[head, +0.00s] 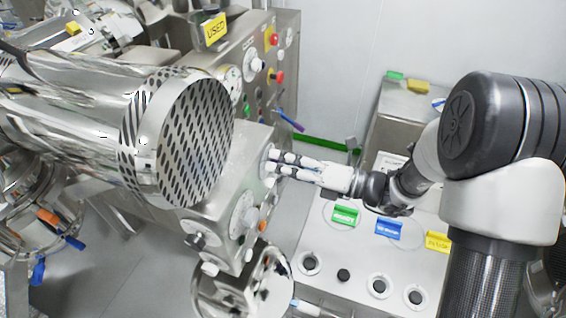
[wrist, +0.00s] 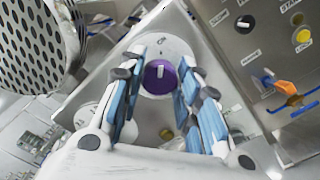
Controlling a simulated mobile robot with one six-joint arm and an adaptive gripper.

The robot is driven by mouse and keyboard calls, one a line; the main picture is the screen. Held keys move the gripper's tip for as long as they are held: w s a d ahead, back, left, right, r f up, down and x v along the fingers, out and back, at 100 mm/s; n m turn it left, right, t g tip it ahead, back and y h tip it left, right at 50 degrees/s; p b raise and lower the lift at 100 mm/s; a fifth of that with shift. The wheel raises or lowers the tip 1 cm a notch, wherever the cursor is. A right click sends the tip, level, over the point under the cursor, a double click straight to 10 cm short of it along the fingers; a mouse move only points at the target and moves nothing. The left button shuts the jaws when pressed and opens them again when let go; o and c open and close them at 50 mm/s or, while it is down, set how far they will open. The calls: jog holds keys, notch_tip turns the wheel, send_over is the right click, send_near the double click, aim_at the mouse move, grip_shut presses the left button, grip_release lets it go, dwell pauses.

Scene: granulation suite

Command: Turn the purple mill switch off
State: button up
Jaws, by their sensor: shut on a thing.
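The purple mill switch (wrist: 159,77) is a round knob with a white pointer line on a pale round plate. In the wrist view its pointer stands nearly upright. My gripper (wrist: 160,66) has its blue-padded fingers on either side of the knob and is shut on it. In the head view my gripper (head: 272,164) reaches from the right to the side of the steel machine housing (head: 215,208). The knob is hidden there by the fingers.
A perforated steel drum (head: 190,140) stands left of my gripper. Red and yellow buttons sit on the panel behind it, under a yellow USED tag (head: 215,28). A steel bench (head: 320,235) with green, blue and yellow tags lies below my arm.

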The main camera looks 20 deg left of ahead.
jog(key=n+b, duration=1.2)
jog(key=n, duration=0.5)
jog(key=shift+s+n, duration=0.15)
jog(key=shift+n, duration=0.25)
dwell(0.7)
jog(key=o, duration=1.1)
jog(key=shift+c, duration=0.2)
jog(key=shift+d, duration=0.1)
